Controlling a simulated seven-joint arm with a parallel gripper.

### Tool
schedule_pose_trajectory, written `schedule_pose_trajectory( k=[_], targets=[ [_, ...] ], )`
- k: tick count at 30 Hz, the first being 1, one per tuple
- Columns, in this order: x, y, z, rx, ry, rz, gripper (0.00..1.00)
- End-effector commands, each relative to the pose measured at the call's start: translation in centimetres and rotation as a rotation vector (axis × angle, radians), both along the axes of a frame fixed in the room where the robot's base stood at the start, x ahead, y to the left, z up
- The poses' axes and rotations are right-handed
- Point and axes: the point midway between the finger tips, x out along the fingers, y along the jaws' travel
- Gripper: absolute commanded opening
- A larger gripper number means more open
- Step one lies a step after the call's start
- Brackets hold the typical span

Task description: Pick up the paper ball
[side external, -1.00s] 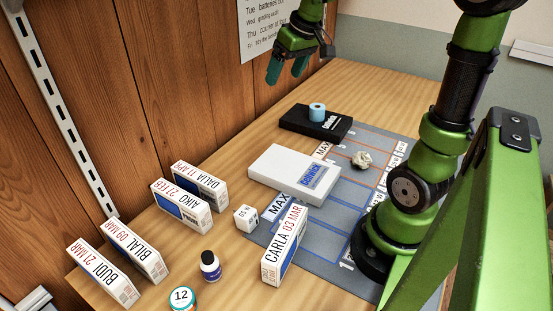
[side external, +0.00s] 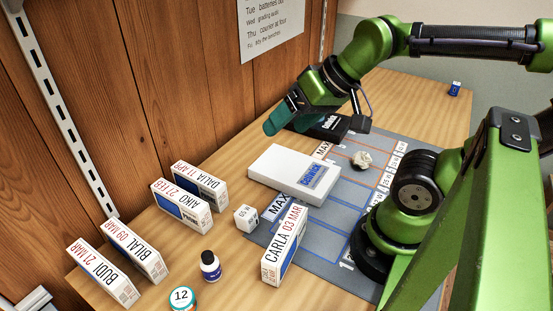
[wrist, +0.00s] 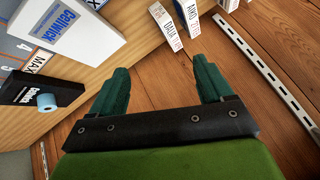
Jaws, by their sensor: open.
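A white box (side external: 280,172) and a black box (side external: 330,128) lie beside the ball. Several upright name cartons, including Carla (side external: 284,246), stand in front. A small blue item (side external: 455,88) sits at the far right. The wooden wall is behind.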

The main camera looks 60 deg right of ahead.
Motion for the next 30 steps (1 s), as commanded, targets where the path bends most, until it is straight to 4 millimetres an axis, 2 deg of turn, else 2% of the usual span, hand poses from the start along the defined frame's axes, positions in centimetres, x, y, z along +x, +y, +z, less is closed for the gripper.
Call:
schedule_pose_trajectory(
  k=[12, 14, 23, 26, 29, 30],
  targets=[
    [0.0, 0.0, 0.0, -0.001, 0.0, 0.0, 0.79],
    [0.0, 0.0, 0.0, -0.001, 0.0, 0.0, 0.84],
    [0.1, -0.4, -0.1, 0.0, 0.004, -0.015, 0.84],
    [0.5, -2.2, -0.8, 0.009, 0.039, -0.09, 0.84],
    [1.2, -6.4, -1.7, 0.021, 0.099, -0.219, 0.84],
    [1.3, -8.6, -2.1, 0.009, 0.131, -0.252, 0.84]
  ],
)
